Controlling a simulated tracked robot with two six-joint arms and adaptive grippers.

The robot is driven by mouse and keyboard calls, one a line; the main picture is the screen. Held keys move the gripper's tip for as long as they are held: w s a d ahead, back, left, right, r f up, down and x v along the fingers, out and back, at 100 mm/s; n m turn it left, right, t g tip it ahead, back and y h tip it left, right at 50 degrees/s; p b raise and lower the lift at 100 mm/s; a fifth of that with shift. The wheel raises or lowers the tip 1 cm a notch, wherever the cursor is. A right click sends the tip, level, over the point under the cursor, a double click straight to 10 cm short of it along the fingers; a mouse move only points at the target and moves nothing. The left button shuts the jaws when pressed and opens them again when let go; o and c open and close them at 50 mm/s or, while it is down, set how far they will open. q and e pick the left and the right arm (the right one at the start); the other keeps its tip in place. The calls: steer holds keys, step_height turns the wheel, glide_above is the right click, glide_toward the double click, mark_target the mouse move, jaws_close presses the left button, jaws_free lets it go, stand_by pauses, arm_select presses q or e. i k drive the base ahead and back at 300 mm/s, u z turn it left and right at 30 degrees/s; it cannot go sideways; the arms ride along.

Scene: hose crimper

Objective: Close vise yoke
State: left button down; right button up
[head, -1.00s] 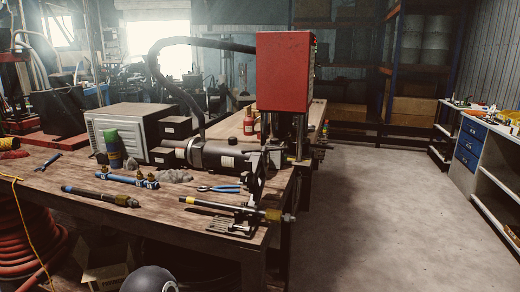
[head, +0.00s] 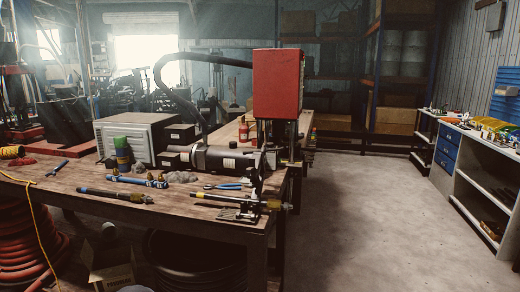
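A small pipe vise (head: 240,213) sits at the front right corner of the wooden workbench (head: 200,220). Its dark yoke (head: 257,183) stands up, roughly upright, over the vise base; its latch is too small to make out. A black hose (head: 212,197) with a yellow band lies across the vise, and its brass-coloured end (head: 272,204) sticks out to the right. Neither of my grippers is in view, and nothing is seen touching the yoke.
Blue-handled pliers (head: 228,186) and another hose (head: 112,194) lie left of the vise. A red crimper housing (head: 277,83) and a dark cylinder (head: 222,160) stand behind it. Floor (head: 370,220) to the right is clear.

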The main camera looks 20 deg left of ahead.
mark_target(260, 160)
steer(key=z, duration=0.15)
steer(key=i, duration=0.9)
steer(key=u, duration=0.05)
